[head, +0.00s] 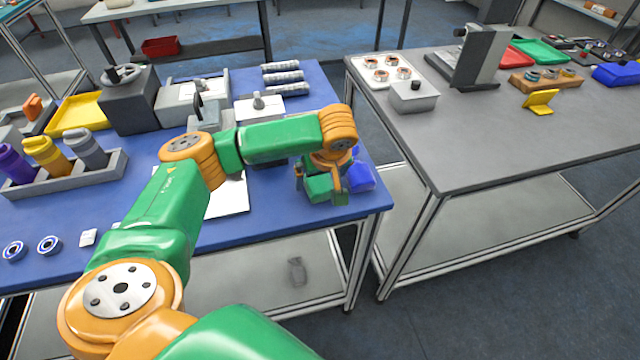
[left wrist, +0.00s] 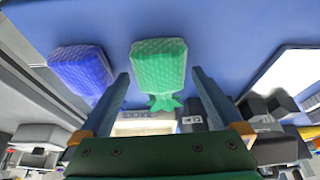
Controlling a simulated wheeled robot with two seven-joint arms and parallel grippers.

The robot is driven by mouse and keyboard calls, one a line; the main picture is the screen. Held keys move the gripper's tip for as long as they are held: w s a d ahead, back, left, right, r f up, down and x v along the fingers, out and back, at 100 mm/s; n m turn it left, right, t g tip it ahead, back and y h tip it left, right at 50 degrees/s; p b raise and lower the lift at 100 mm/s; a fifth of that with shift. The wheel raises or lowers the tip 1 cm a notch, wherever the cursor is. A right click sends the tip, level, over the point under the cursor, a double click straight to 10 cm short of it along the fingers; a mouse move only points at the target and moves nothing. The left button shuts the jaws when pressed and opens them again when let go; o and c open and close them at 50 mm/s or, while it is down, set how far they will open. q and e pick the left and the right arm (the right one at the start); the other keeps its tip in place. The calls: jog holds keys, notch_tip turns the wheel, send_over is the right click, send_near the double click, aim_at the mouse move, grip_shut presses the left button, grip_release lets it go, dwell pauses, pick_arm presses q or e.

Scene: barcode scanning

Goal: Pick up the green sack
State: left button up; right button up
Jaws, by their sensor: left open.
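The green sack (left wrist: 158,68) lies on the blue table top in the left wrist view, its gathered end toward my gripper. In the head view it shows partly as a green patch (head: 318,189) below the gripper, largely covered by it. My left gripper (left wrist: 158,80) is open and empty. Its two fingers point at the sack, one on each side in the picture. I cannot tell the height gap between the fingertips and the sack. The left gripper also shows in the head view (head: 319,182). My right gripper is in neither view.
A blue sack (left wrist: 80,70) lies close beside the green one, and also shows at the right in the head view (head: 361,177). A white sheet (head: 228,196) lies left of the gripper. The table's front edge is near. A grey table (head: 480,140) stands across a gap.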

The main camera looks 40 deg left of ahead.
pick_arm(q)
jog(key=shift+s+r, duration=0.15)
jog(key=shift+s, duration=0.1)
jog(key=c, duration=1.2)
jog(key=shift+w, duration=0.15)
grip_shut()
